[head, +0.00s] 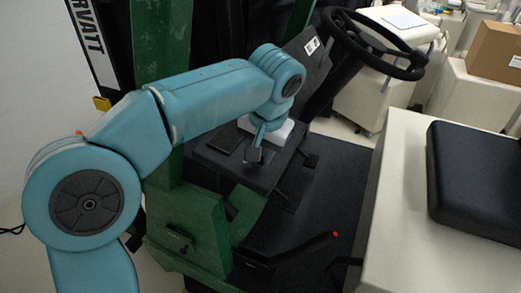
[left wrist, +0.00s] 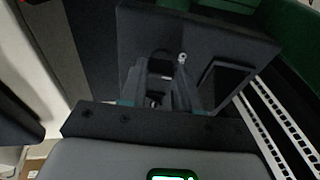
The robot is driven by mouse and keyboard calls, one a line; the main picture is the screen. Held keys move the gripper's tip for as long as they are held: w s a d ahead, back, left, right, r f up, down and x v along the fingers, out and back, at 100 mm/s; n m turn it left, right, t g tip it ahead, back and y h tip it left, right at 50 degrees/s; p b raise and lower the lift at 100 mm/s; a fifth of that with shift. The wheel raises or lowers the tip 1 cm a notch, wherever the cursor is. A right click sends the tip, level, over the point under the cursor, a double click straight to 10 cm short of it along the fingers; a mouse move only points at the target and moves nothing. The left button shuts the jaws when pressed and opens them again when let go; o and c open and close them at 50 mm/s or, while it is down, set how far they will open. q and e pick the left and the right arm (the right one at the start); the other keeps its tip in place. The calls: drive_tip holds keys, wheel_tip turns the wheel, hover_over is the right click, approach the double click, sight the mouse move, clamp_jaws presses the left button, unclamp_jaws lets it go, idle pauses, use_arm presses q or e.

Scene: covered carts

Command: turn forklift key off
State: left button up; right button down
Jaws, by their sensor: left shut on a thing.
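My left gripper (head: 256,152) reaches down to the dark dashboard panel (head: 225,158) of the forklift, below and left of the steering wheel. In the left wrist view its two fingers (left wrist: 166,75) come together at the panel (left wrist: 200,35). They are shut on the key, which is mostly hidden between them. A small silver round part (left wrist: 182,58) shows on the panel just beside the fingertips. The way the key is turned cannot be made out. My right gripper is in neither view.
The black steering wheel (head: 375,42) stands above and right of my left gripper. A black seat (head: 480,180) is at the right. A lever with a red knob (head: 335,234) rises from the floor. A cardboard box (head: 497,55) and covered carts stand behind.

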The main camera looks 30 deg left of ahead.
use_arm(q)
drive_tip(key=shift+s+f, duration=0.15)
drive_tip(key=shift+f, duration=0.05)
drive_tip(key=o, duration=1.1)
drive_tip(key=shift+c, duration=0.2)
drive_tip(key=shift+r, duration=0.1)
drive_tip(key=shift+r, duration=0.25)
drive_tip(key=p+v, duration=0.3)
drive_tip(key=v, duration=1.2)
drive_tip(key=shift+r, duration=0.4)
